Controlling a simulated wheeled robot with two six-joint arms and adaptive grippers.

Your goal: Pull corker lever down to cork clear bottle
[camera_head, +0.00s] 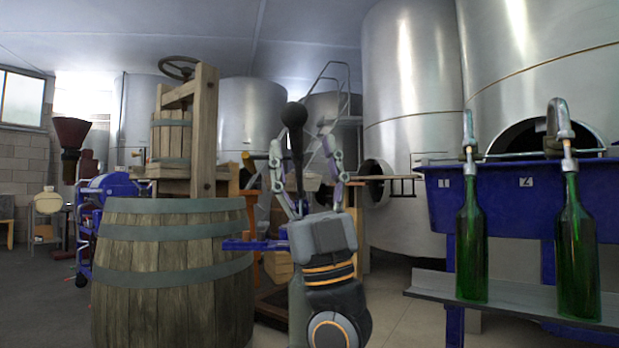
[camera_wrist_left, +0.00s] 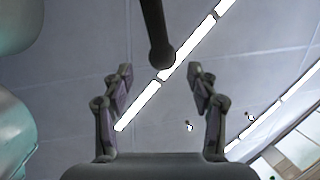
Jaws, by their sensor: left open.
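The corker lever (camera_head: 297,150) is a dark rod that stands upright with a round black knob (camera_head: 294,115) on top. My left gripper (camera_head: 303,148) is open, pointing up, with one finger on each side of the lever in the head view. In the left wrist view the dark lever (camera_wrist_left: 153,25) comes in from the top and its rounded end shows between and just beyond the open fingertips (camera_wrist_left: 160,71). I see no grip on it. A blue part (camera_head: 245,245), perhaps of the corker, sticks out left of my gripper. I cannot make out the clear bottle; my gripper and wrist cover that area.
A large wooden barrel (camera_head: 170,285) and a wooden press (camera_head: 190,130) stand at the left. At the right, two green bottles (camera_head: 470,245) (camera_head: 577,255) stand under spouts at a blue filler (camera_head: 510,205) with a grey shelf (camera_head: 500,293). Steel tanks (camera_head: 410,110) line the back.

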